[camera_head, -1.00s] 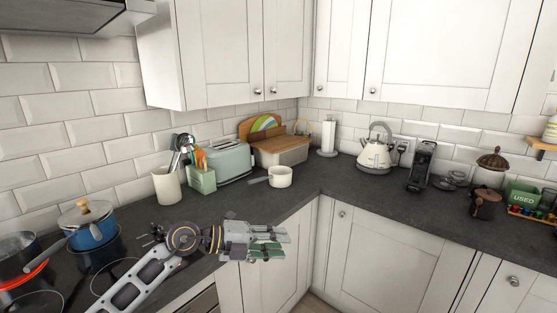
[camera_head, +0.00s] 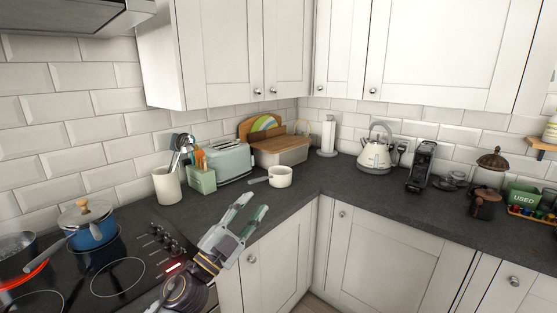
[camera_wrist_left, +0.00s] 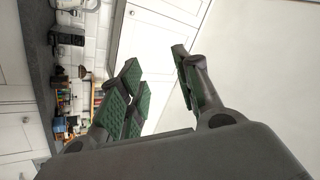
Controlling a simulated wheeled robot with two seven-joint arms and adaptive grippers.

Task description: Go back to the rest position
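My left gripper (camera_head: 249,217) shows in the head view, low in the middle, in front of the worktop edge and the white lower cupboards. Its two fingers point up and to the right. They are apart with nothing between them. In the left wrist view the green-padded fingers (camera_wrist_left: 157,85) also stand apart and empty, with the cupboards beyond. My right gripper is in neither view.
A blue pot (camera_head: 88,226) stands on the black hob (camera_head: 118,278) at left, by a glowing burner. A small white saucepan (camera_head: 280,176), a toaster (camera_head: 228,160) and a kettle (camera_head: 375,152) stand on the worktop. The worktop (camera_head: 345,185) near the corner is clear.

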